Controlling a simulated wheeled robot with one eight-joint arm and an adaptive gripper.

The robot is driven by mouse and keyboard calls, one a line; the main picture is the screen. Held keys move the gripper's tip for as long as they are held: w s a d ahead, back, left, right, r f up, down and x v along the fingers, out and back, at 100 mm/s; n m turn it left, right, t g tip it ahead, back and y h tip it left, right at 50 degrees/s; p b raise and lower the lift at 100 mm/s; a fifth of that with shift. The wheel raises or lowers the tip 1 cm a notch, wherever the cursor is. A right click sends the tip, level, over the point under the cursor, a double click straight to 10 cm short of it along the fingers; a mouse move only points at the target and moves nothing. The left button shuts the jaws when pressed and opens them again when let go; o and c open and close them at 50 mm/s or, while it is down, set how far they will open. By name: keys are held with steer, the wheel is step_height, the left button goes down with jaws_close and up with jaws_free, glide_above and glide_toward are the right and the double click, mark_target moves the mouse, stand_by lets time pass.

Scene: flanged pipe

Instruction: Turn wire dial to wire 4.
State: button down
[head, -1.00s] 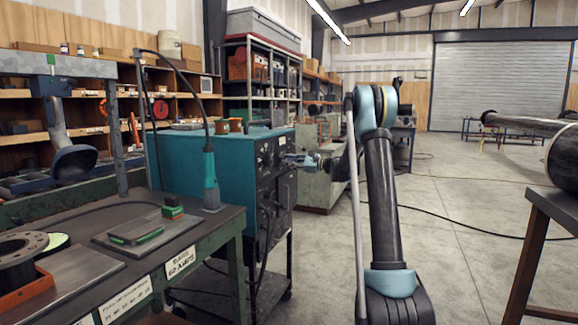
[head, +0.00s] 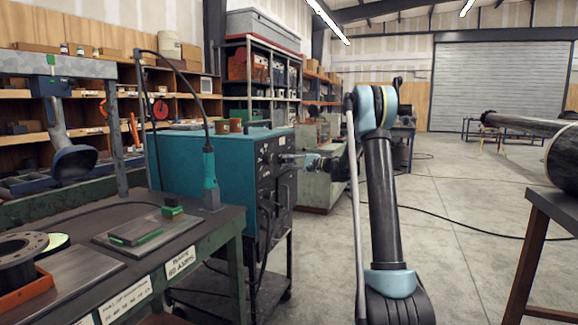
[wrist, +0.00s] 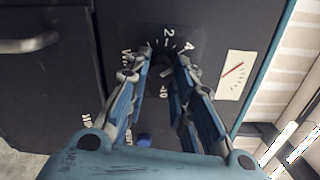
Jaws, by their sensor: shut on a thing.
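The wire dial (wrist: 160,72) is a dark round knob on the black front panel of the teal welding machine (head: 205,160). Tick marks and figures, among them a 2 and a 4, are printed around it in the wrist view. My gripper (wrist: 161,64) has its two blue-and-grey fingers on either side of the knob, shut on it. The fingers hide the knob's sides, and I cannot tell clearly which figure it points to. In the head view my gripper (head: 287,160) reaches the panel's upper part from the right, and the dial is too small to make out.
A white meter (wrist: 235,76) with a red needle sits right of the dial.

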steer(key=shift+s+f+n, duration=0.1)
steer(key=shift+f+n, duration=0.05)
steer(key=shift+n, duration=0.35)
steer(key=c, duration=1.4)
jaws_free()
steer(key=shift+o, duration=0.2)
steer(key=v, duration=1.2)
steer(key=shift+c, duration=0.2)
